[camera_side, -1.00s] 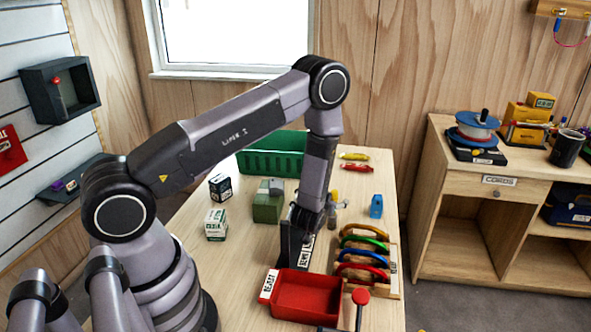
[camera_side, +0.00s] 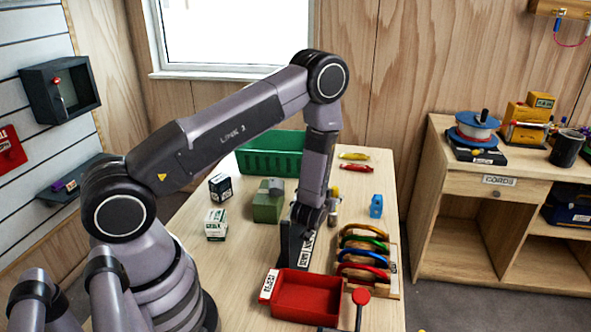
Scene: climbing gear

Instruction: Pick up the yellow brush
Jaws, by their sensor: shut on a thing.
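My arm reaches down over the middle of the table, and my gripper (camera_side: 328,207) is low at its end, beside a black upright holder with a white label (camera_side: 297,243). The yellow brush (camera_side: 335,191) shows only as a small yellow end and a pale part just right of my wrist. The rest of it is hidden by my arm. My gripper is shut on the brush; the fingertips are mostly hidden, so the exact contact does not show.
A red tray (camera_side: 307,297) stands in front, and a rack of coloured curved pieces (camera_side: 365,258) is at right. A blue item (camera_side: 376,206) stands behind the rack. A green crate (camera_side: 270,155), a green block (camera_side: 267,207) and small boxes (camera_side: 216,224) lie behind and left.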

